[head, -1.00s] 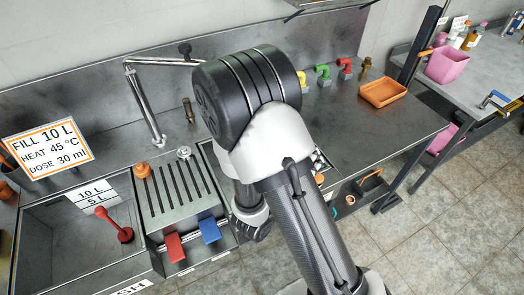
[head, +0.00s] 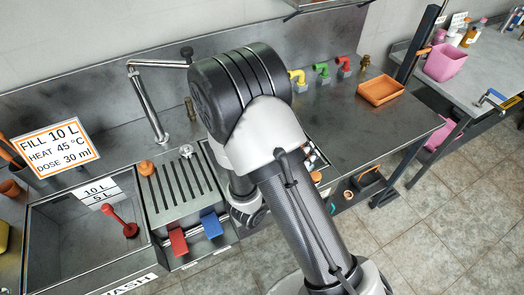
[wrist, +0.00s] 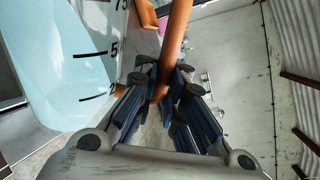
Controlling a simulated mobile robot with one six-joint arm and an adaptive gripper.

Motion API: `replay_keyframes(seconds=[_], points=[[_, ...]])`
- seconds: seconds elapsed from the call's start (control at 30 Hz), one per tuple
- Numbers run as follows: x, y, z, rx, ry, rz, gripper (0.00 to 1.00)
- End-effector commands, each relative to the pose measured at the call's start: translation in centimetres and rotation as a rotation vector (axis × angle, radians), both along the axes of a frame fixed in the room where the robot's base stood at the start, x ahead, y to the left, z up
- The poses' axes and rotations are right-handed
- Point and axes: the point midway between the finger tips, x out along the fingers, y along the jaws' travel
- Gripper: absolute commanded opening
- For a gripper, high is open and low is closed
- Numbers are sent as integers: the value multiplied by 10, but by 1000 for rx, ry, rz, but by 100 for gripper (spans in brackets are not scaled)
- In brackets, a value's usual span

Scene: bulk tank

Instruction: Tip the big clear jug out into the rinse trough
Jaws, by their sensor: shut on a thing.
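The big clear jug (wrist: 60,65) fills the left of the wrist view. It has black level marks and a pale blue tint; I cannot tell how much liquid is in it. Its orange handle (wrist: 179,35) runs down between the fingers of my gripper (wrist: 163,82), which is shut on it. In the head view my arm hides the gripper and the jug. A steel basin (head: 85,240) with 10 L and 5 L marks is at the lower left, with a label ending in "SH" on its front. I cannot pick out the rinse trough for certain; my arm covers part of the bench.
A slotted rack (head: 178,190) with a red lever (head: 178,242) and a blue lever (head: 211,224) adjoins the basin. A swing spout (head: 150,105) stands behind it. An orange tray (head: 381,90) lies on the bench at right. Open tiled floor (head: 440,230) is at lower right.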

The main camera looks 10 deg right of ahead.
Motion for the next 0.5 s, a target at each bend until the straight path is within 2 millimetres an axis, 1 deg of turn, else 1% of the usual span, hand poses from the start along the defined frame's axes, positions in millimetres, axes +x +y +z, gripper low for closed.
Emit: replay_keyframes(seconds=[0.5], points=[[7, 5, 6, -49, 71, 1, 0]])
